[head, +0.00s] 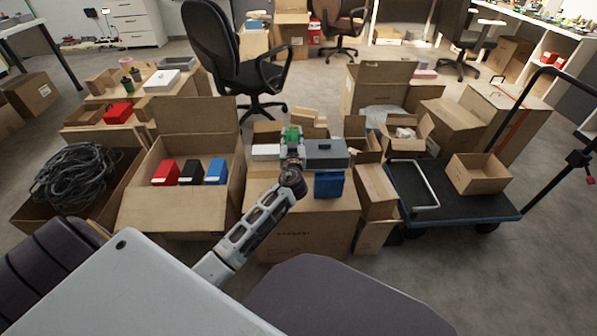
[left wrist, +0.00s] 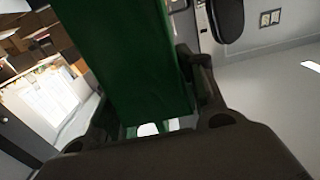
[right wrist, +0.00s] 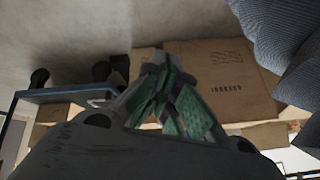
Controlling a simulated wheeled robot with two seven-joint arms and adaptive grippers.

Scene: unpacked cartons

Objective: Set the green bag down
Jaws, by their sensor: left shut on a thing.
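The green bag (head: 292,133) is held in my left gripper (head: 291,145), above the carton in the middle of the head view. In the left wrist view the green bag (left wrist: 140,60) fills the space between the fingers, one on each side of it. Its lower side is hidden by the gripper in the head view, and I cannot tell whether it touches anything below. My right gripper (right wrist: 160,80) shows only in the right wrist view; its fingers come together at the tips with nothing visible between them.
The middle carton (head: 290,232) carries a white box (head: 265,152), a grey box (head: 325,155) and a blue box (head: 328,184). An open carton (head: 165,220) to the left holds red, black and blue boxes. A trolley (head: 460,213) stands at right and a black chair (head: 215,50) behind.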

